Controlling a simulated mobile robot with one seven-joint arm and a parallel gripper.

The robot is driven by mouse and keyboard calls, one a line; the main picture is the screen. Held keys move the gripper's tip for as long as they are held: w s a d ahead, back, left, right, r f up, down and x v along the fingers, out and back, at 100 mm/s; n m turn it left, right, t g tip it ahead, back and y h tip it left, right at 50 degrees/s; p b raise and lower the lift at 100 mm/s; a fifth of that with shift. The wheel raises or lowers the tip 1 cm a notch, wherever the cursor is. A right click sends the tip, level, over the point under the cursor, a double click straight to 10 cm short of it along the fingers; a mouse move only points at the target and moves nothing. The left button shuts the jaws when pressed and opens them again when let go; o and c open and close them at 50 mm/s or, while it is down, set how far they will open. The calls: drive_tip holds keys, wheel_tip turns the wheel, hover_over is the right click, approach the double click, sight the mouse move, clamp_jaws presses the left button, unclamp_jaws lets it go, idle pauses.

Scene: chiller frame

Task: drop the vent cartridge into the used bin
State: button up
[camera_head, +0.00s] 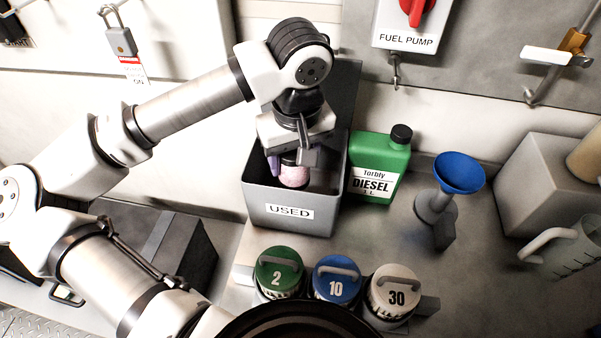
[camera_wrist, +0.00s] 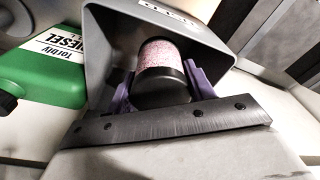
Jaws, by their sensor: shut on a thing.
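The vent cartridge is a short cylinder with a speckled pink body and a black end; it shows in the head view (camera_head: 294,176) and in the wrist view (camera_wrist: 160,56). My gripper (camera_head: 290,168) is shut on it, with purple fingers on either side, also seen in the wrist view (camera_wrist: 160,88). The used bin (camera_head: 262,213) is a grey open box labelled USED. The cartridge hangs over or within the bin's opening; its exact depth is hard to tell. The bin's floor is largely hidden. In the wrist view the bin's wall (camera_wrist: 98,50) surrounds the cartridge.
A green diesel bottle (camera_head: 378,168) stands close to the bin's right side. A blue funnel (camera_head: 459,173) is farther right. Three lidded canisters, green (camera_head: 279,268), blue (camera_head: 337,274) and white (camera_head: 394,288), stand in front. A fuel pump switch box (camera_head: 408,27) is on the wall above.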

sight(295, 184)
wheel_tip(295, 184, down, 8)
drive_tip(key=shift+r+p, duration=0.2)
drive_tip(key=shift+p, duration=0.25)
drive_tip(key=shift+w+d+r+p, duration=0.1)
drive_tip(key=shift+w+p, duration=0.2)
drive_tip(key=shift+w, duration=0.1)
drive_tip(key=w, duration=0.1)
drive_tip(key=w+p, duration=0.2)
drive_tip(key=shift+w+d+f, duration=0.15)
drive_tip(key=shift+d+f, duration=0.2)
drive_tip(key=shift+f, duration=0.35)
drive_tip(key=shift+f+b, duration=0.65)
drive_tip(key=shift+b, duration=0.4)
drive_tip(key=o, duration=1)
drive_tip(key=shift+o, duration=0.2)
drive_tip(key=shift+r, duration=0.15)
